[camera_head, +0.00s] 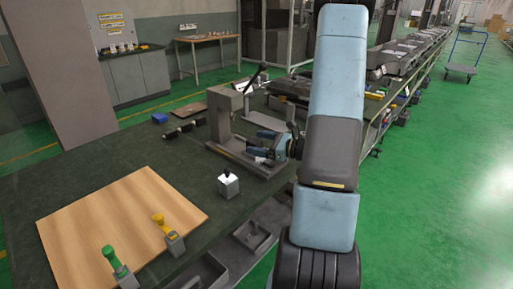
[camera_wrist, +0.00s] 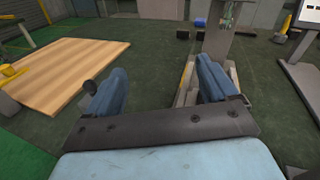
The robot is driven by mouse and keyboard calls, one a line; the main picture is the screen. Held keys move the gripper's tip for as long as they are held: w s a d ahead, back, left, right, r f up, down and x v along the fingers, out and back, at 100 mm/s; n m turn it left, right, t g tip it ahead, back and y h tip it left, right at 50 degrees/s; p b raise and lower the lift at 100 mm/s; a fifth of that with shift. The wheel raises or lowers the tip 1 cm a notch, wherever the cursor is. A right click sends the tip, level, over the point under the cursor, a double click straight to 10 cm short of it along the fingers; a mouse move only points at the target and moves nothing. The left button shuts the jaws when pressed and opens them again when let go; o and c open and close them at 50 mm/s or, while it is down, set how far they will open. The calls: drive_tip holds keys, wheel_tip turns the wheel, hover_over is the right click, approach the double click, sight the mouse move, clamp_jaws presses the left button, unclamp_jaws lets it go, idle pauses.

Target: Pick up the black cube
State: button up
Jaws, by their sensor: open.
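Small black blocks lie in a short row on the dark green table mat, far from me. The nearest-left black cube (camera_head: 172,133) shows in the head view, and a black cube (camera_wrist: 183,34) shows near the top of the wrist view. I cannot tell whether these are the same one. My gripper (camera_head: 264,143) is open, its two blue fingers (camera_wrist: 160,68) spread with only bare mat between them. It is over the table beside the grey metal stand (camera_head: 222,125), to the right of the black blocks and apart from them.
A blue box (camera_head: 159,118) sits behind the black blocks. A wooden board (camera_head: 110,215) with green and yellow handled parts lies at left. Mat between board and blocks is clear.

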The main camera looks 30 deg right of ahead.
sight(256, 141)
drive_tip(key=d+f+m+t+h, duration=0.1)
drive_tip(key=d+f, duration=0.1)
drive_tip(key=d+f+m+t+h, duration=0.1)
drive_tip(key=d+f+m+h, duration=0.1)
drive_tip(key=d, duration=0.1)
drive_tip(key=d+f+m+t+h, duration=0.1)
drive_tip(key=d+f+m, duration=0.1)
drive_tip(key=d, duration=0.1)
drive_tip(key=shift+s+h, duration=0.1)
drive_tip(key=shift+h, duration=0.2)
drive_tip(key=x, duration=1.3)
drive_tip(key=shift+w+a, duration=0.15)
drive_tip(key=shift+w, duration=0.1)
drive_tip(key=c, duration=1.4)
drive_tip(key=shift+r, duration=0.1)
drive_tip(key=shift+c, duration=0.2)
